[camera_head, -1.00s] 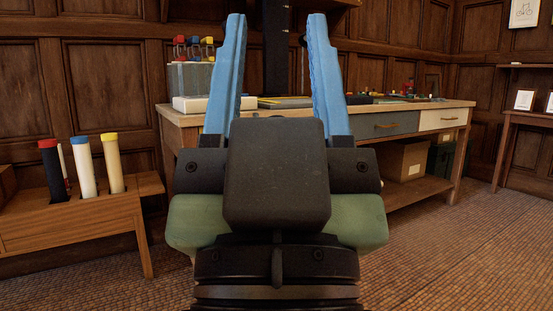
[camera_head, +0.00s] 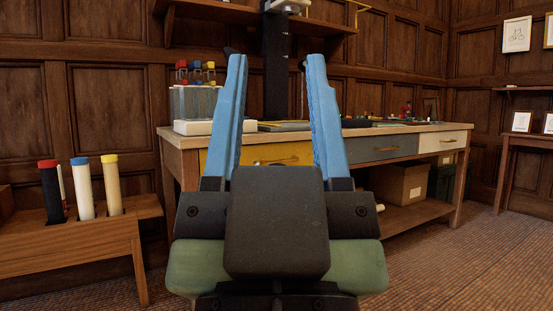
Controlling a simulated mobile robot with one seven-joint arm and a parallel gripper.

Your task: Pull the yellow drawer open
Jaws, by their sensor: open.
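The yellow drawer (camera_head: 284,153) is the leftmost of three drawers under the top of a wooden workbench (camera_head: 385,130). Its front looks flush with the bench, and a handle (camera_head: 270,162) shows on it between my fingers. My gripper (camera_head: 275,60) is open and empty, with two blue fingers pointing up in the picture, in front of the bench. The fingers cover parts of the drawer front, and my gripper's body hides its lower part. I cannot tell how far the fingertips are from the drawer.
A grey drawer (camera_head: 385,149) and a white drawer (camera_head: 443,141) sit to the right. A wooden rack (camera_head: 70,237) with capped tubes stands at the left. A box (camera_head: 404,184) is on the bench's lower shelf. The floor (camera_head: 455,255) at the right is clear.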

